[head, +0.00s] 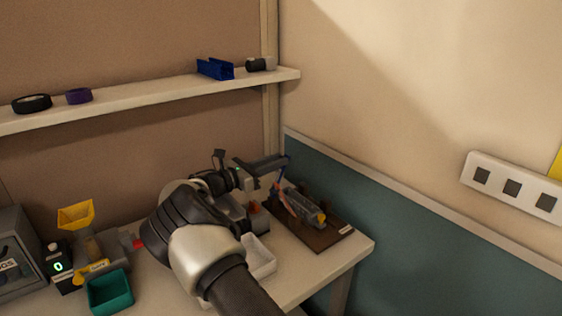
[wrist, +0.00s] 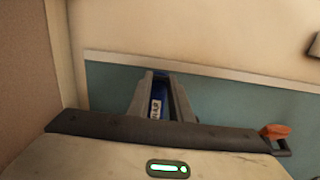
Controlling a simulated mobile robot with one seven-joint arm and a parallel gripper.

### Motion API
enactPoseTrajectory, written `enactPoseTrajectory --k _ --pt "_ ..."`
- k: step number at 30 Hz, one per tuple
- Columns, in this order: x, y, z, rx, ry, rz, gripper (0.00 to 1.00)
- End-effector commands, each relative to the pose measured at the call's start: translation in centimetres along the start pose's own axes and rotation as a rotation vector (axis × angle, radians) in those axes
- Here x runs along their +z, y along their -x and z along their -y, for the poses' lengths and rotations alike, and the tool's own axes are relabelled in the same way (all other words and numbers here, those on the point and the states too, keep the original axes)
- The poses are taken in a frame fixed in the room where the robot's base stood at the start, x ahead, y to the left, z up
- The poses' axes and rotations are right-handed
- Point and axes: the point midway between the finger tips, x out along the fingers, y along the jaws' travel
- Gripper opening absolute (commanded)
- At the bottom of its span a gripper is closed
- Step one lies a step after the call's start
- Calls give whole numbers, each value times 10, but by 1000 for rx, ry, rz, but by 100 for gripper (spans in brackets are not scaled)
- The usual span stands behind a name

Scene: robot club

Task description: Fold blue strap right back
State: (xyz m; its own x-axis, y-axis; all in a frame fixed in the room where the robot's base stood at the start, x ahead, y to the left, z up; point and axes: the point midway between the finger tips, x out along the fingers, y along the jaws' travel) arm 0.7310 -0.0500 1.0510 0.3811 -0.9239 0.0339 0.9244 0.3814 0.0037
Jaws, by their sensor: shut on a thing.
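My gripper (head: 284,160) reaches over the back of a brown board (head: 322,238) at the right end of the table. In the wrist view its two fingers (wrist: 161,77) are shut on the blue strap (wrist: 157,98), which shows as a narrow blue piece with a pale, partly readable label. Most of the strap is hidden by the fingers. A grey device with a yellow end (head: 305,206) lies on the board, just below and right of the fingers in the head view. The strap's far end and its link to the device cannot be made out.
A white tray (head: 262,257) and a teal bin (head: 109,291) stand on the table. A yellow funnel (head: 76,215) and a small counter box (head: 59,266) are at left. A shelf (head: 150,93) runs along the back wall. A teal wall panel (head: 420,250) borders the table's right side.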

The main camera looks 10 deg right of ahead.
Motion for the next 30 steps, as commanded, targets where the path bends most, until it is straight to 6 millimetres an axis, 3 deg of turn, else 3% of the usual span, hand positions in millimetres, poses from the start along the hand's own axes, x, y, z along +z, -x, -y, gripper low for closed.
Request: enactPoseTrajectory --k 1,30 --pt "-20 9 2 1 11 -32 0" --pt "-20 14 1 2 11 -35 0"
